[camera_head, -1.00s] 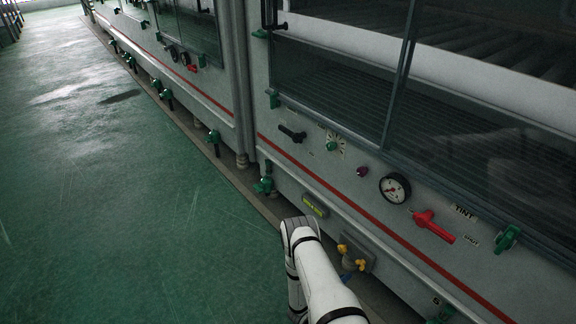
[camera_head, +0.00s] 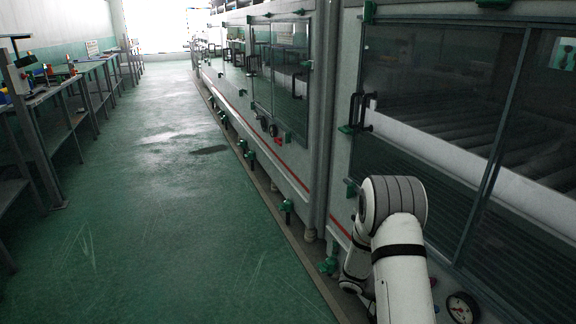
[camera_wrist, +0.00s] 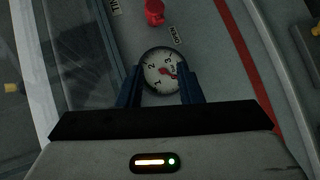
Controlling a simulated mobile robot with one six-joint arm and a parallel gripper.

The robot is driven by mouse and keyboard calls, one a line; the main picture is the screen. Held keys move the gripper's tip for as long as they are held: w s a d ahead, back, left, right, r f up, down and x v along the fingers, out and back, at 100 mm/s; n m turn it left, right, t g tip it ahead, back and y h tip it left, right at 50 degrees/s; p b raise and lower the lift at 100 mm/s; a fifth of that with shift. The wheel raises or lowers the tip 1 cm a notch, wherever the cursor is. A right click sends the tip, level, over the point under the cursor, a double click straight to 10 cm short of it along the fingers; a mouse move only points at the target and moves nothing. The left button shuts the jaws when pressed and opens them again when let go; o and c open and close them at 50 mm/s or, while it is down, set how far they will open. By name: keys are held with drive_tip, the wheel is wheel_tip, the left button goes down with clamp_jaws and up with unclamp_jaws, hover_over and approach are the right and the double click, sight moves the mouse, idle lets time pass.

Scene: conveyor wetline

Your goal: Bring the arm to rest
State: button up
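My white arm is folded up close to the machine front in the head view, its grey-banded joint standing high before the lower window. My gripper is not visible in the head view. The same kind of gauge (camera_head: 462,308) shows at the lower edge of the head view, right of my arm.
A red handle (camera_wrist: 154,12) sits on the panel beyond the gauge. The machine's glass windows (camera_head: 430,110) are close beside my arm. Green valves (camera_head: 287,206) line the machine's foot. The green floor aisle (camera_head: 150,220) is clear; workbenches (camera_head: 60,90) stand at left.

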drive_tip(key=s+a+r+n+t+y+p, duration=0.1)
drive_tip(key=s+a+r+y+p, duration=0.3)
drive_tip(key=r, duration=0.9)
drive_tip(key=s+a+r+n+t+y+p, duration=0.2)
drive_tip(key=s+a+r+y+p, duration=0.3)
drive_tip(key=a+r, duration=0.5)
drive_tip(key=s+a+r+n+t+y+p, duration=0.2)
drive_tip(key=s+a+r+t+y+p, duration=0.2)
drive_tip(key=r, duration=1.2)
drive_tip(key=s+a+p, duration=0.3)
drive_tip(key=s, duration=0.1)
drive_tip(key=shift+s+y, duration=0.3)
drive_tip(key=shift+d, duration=0.1)
